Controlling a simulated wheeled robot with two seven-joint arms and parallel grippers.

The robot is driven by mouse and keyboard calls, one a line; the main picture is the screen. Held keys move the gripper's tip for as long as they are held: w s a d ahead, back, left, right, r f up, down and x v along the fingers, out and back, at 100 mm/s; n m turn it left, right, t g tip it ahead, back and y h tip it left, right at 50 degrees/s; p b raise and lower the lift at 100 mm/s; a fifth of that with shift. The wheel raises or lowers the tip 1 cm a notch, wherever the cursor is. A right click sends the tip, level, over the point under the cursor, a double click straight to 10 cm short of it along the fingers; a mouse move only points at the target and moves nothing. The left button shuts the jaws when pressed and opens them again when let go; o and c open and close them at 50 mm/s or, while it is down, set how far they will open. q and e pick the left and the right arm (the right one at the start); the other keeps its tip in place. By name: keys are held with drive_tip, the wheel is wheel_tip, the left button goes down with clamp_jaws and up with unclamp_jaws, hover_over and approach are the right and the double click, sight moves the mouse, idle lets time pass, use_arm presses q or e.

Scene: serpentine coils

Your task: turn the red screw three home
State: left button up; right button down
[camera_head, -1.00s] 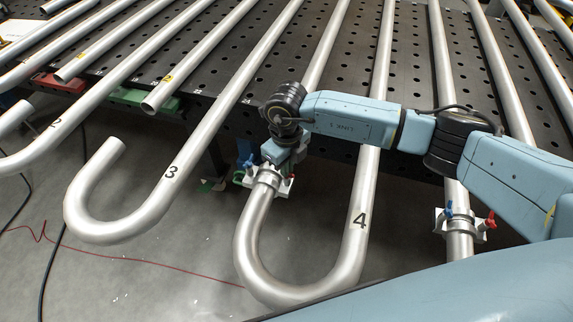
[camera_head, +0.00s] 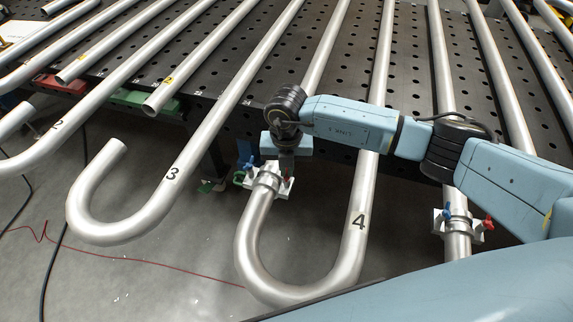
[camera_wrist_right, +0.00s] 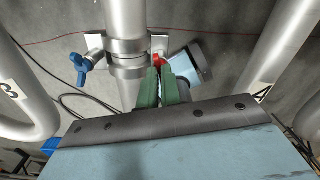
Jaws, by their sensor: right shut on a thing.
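My right gripper (camera_head: 287,170) points down at the clamp on the open-side leg of the bend marked 4. In the right wrist view its green fingers (camera_wrist_right: 160,88) are shut on the red screw (camera_wrist_right: 158,61) on the right side of the white clamp (camera_wrist_right: 95,42). The fingers hide most of the screw. In the head view the red screw (camera_head: 288,177) shows only as a speck under the gripper. A blue screw (camera_wrist_right: 79,67) sits on the clamp's other side, and shows also in the head view (camera_head: 249,163). My left gripper is not in view.
Bent steel tubes marked 3 (camera_head: 160,190) and 4 (camera_head: 352,235) flank the gripper. Another clamp (camera_head: 458,226) with blue and red screws is at the right. The dark perforated table (camera_head: 330,60) lies behind. A red cable (camera_head: 130,259) runs over the floor.

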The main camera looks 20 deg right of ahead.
drive_tip(key=shift+w+r+m, duration=0.2)
drive_tip(key=shift+r+m, duration=0.05)
drive_tip(key=shift+m, duration=0.35)
drive_tip(key=c, duration=1.6)
unclamp_jaws()
drive_tip(key=shift+c, duration=0.2)
drive_tip(key=shift+o, duration=0.2)
drive_tip(key=shift+s+f, duration=0.1)
wheel_tip(320, 180, up, 13)
drive_tip(key=b, duration=0.1)
drive_tip(key=shift+r, duration=0.2)
drive_tip(key=shift+s, duration=0.1)
